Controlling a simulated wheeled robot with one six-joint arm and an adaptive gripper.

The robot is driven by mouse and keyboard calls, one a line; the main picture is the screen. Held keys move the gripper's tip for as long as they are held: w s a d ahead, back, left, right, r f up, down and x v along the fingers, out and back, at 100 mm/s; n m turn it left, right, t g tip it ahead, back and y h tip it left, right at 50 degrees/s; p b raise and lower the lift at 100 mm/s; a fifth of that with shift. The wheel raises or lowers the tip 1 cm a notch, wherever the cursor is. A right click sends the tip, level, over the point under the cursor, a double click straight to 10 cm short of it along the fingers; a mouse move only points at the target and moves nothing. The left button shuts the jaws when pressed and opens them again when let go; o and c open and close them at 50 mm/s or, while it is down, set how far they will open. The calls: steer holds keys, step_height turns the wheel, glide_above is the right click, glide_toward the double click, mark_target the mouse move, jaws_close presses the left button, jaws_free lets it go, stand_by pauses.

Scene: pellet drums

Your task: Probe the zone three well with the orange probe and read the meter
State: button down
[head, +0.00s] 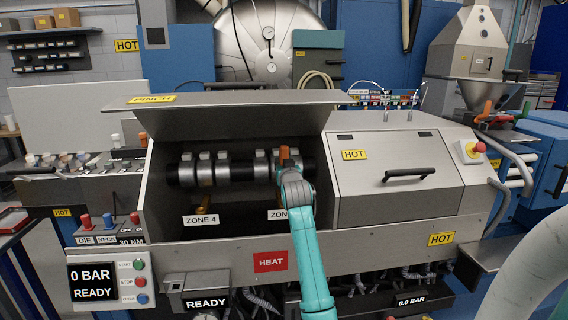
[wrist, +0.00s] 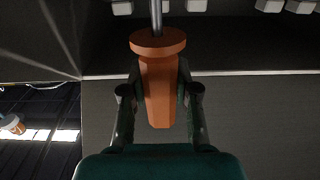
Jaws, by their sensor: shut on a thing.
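The orange probe (wrist: 158,100) fills the middle of the wrist view, its handle between my fingers and its thin metal shaft running up out of the frame. My gripper (wrist: 160,88) is shut on this handle. In the head view, my gripper (head: 290,170) is in the open bay, in front of the barrel (head: 236,171) with its several grey bands. Some orange of the probe (head: 284,153) shows just above it. A ZONE 4 label (head: 201,220) is readable; the second zone label (head: 277,214) is partly hidden by my arm. The shaft's tip and the well are hidden. I cannot tell which display is the meter.
The raised PINCH guard (head: 240,99) overhangs the bay. A closed HOT cover (head: 395,170) stands to the right, and the HEAT front panel (head: 240,262) lies below. A READY display (head: 207,303) and a 0 BAR panel (head: 92,282) are at lower left.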

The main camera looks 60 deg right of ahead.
steer(key=shift+f, duration=1.85)
steer(key=shift+r, duration=2.55)
steer(key=v, duration=1.2)
steer(key=shift+r, duration=0.45)
